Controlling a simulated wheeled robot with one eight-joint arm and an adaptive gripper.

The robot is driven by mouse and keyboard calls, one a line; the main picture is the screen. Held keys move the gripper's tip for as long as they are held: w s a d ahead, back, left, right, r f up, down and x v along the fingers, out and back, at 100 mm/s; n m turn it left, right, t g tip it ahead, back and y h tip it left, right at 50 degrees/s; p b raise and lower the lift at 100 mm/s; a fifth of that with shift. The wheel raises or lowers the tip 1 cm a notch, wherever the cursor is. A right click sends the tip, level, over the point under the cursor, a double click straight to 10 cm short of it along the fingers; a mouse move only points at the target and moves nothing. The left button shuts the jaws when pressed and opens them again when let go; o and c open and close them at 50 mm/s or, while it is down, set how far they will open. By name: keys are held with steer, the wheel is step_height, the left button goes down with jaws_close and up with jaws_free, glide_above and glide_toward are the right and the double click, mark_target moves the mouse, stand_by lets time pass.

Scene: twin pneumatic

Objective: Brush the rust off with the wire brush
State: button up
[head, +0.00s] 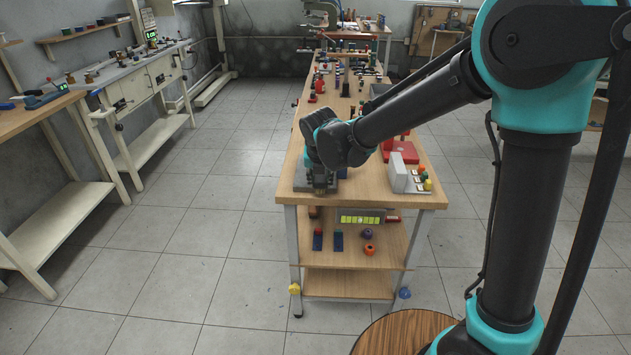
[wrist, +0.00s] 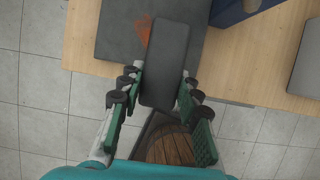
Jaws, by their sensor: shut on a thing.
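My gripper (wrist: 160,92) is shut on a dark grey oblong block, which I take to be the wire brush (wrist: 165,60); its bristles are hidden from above. The brush lies over a flat grey plate (wrist: 112,38). An orange-brown rust patch (wrist: 145,30) shows on the plate at the brush's left edge; any rust beneath the brush is hidden. I cannot tell if the bristles touch the plate. In the head view my gripper (head: 320,188) points down over the plate (head: 300,180) at the bench's near left corner, and my arm hides the brush.
A blue object (wrist: 232,10) stands just right of the plate. A grey box (head: 397,175) with coloured buttons and a red object (head: 398,148) are to the right on the bench (head: 365,196). Several small items crowd the far end. The floor left of the bench is clear.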

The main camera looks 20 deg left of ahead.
steer(key=shift+s+a+f, duration=0.1)
steer(key=shift+s+a, duration=0.1)
steer(key=shift+a, duration=0.5)
steer(key=shift+s+a+f, duration=0.1)
steer(key=shift+s+a, duration=0.05)
steer(key=shift+a, duration=0.55)
steer(key=shift+w+d+r, duration=0.1)
steer(key=shift+w+d, duration=0.1)
steer(key=shift+d, duration=0.55)
steer(key=shift+w+d, duration=0.15)
steer(key=shift+d, duration=0.55)
steer(key=shift+s+a, duration=0.2)
steer(key=shift+a, duration=0.55)
steer(key=shift+s+a, duration=0.15)
steer(key=shift+a, duration=0.55)
steer(key=shift+w+d, duration=0.2)
steer(key=shift+d, duration=0.5)
steer(key=shift+r, duration=0.15)
steer(key=shift+r, duration=0.45)
steer(key=s+d+r, duration=0.1)
steer(key=s+r, duration=0.3)
steer(key=s, duration=0.2)
steer(key=shift+s+d, duration=0.35)
steer(key=shift+s, duration=0.05)
